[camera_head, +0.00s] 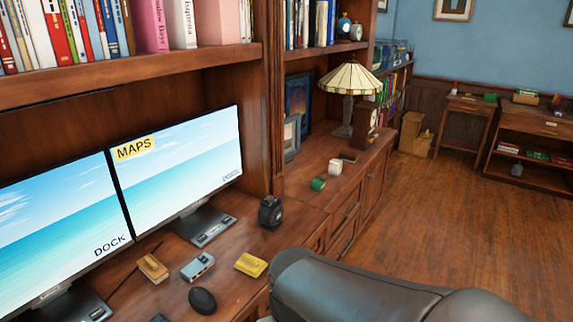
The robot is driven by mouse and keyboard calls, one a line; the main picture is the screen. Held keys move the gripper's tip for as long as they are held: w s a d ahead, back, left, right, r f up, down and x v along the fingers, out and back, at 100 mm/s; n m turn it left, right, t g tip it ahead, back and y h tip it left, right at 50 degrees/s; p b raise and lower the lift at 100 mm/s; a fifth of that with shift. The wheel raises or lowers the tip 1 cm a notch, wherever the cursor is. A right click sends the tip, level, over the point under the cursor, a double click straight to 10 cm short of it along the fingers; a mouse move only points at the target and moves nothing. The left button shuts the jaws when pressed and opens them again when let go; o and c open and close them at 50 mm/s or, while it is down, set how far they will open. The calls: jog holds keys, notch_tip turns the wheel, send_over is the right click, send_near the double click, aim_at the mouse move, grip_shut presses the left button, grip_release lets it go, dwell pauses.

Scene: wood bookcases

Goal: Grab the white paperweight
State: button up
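A small white block-like object (335,167), which looks like the white paperweight, sits on the lower cabinet top (318,203) right of the desk. It stands upright behind a small green round object (317,184) and apart from it. Its fine shape is too small to tell. My gripper is not in view.
A lamp (350,85), a clock (366,122), a small dark item (348,157) and picture frames (291,138) stand near the white object. Monitors (180,160) and several small items occupy the desk. A large dark rounded form (380,292) fills the front. Floor at right is clear.

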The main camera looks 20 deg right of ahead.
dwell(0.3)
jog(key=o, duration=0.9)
